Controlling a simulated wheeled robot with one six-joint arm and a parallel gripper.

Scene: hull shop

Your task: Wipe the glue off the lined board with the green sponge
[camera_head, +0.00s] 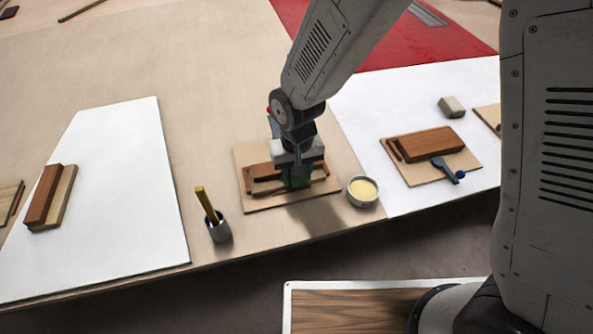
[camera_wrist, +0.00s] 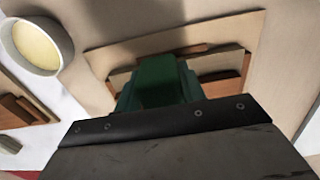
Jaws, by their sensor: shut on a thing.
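My gripper (camera_head: 297,184) is shut on the green sponge (camera_head: 290,182), low over the middle board. The sponge also shows large and dark green in the wrist view (camera_wrist: 158,85). Beneath it lies a thin tan board (camera_head: 258,206) with brown wooden pieces (camera_head: 258,171) on it; the board also shows in the wrist view (camera_wrist: 238,32). My gripper and the sponge cover part of the board. I cannot tell whether the sponge touches it. I cannot make out lines or glue on the board.
A bowl of pale yellow stuff (camera_head: 362,190) stands close right of the board. A grey cup with a yellow stick (camera_head: 219,229) stands left. Another board (camera_head: 412,179) holds a brown block and a blue-tipped tool. Stacked blocks (camera_head: 46,196) lie on the left white sheet (camera_head: 120,200).

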